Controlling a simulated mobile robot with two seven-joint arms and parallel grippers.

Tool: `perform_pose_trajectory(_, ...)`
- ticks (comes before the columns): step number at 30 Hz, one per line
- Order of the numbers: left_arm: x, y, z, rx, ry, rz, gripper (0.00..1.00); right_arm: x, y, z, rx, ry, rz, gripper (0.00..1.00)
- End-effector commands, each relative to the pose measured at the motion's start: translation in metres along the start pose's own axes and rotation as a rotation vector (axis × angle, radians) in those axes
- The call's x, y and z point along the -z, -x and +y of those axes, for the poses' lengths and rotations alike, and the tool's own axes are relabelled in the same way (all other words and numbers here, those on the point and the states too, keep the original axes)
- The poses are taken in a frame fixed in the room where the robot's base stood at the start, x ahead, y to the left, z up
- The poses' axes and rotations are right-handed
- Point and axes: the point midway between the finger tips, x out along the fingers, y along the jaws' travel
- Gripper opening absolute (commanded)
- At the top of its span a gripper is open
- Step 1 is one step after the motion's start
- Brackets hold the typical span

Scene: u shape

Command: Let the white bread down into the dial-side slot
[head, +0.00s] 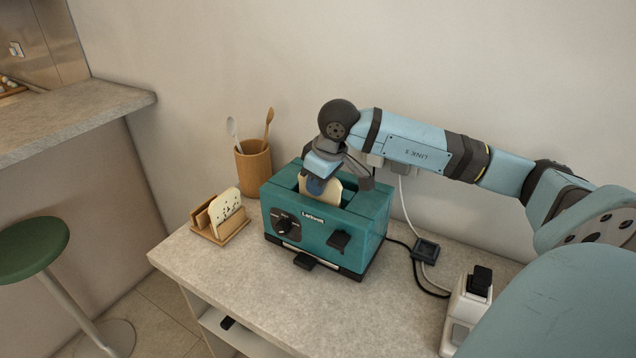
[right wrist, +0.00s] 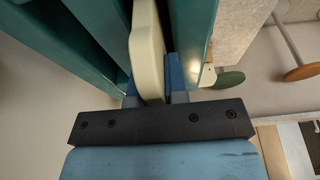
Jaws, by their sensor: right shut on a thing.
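The teal toaster (head: 368,215) stands on the counter, with its dial (head: 284,223) on the front face. My right gripper (head: 321,183) is above the toaster, shut on the white bread (head: 333,193). The bread is upright, its lower part hidden behind the front rim, in what looks like the front, dial-side slot. In the right wrist view the bread (right wrist: 147,50) runs between teal toaster walls, with blue fingertips (right wrist: 154,88) on both sides. How deep it sits is hidden. My left gripper is not in view.
A wooden rack (head: 232,232) with a speckled slice (head: 226,212) stands left of the toaster. A wooden cup (head: 254,165) with spoons is behind it. The front counter is clear.

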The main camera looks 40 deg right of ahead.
Motion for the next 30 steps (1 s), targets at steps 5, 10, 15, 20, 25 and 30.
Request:
perform_pose_trajectory(5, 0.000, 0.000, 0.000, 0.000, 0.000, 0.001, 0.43, 0.000, -0.001, 0.000, 0.000, 0.000, 0.000, 0.04)
perform_pose_trajectory(10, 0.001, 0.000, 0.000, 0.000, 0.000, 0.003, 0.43, 0.000, -0.001, 0.000, 0.000, 0.000, 0.000, 0.34)
perform_pose_trajectory(15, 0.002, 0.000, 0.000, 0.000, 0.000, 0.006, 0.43, 0.000, -0.001, 0.000, 0.000, 0.000, 0.000, 0.43)
perform_pose_trajectory(20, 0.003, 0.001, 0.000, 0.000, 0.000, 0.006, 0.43, 0.000, 0.001, 0.000, 0.000, 0.000, 0.000, 0.43)
perform_pose_trajectory(25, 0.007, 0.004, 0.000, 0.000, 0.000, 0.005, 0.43, 0.003, 0.011, 0.000, 0.000, 0.000, 0.000, 0.43)
perform_pose_trajectory(30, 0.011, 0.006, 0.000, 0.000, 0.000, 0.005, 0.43, 0.006, 0.023, 0.000, -0.001, 0.000, 0.000, 0.43)
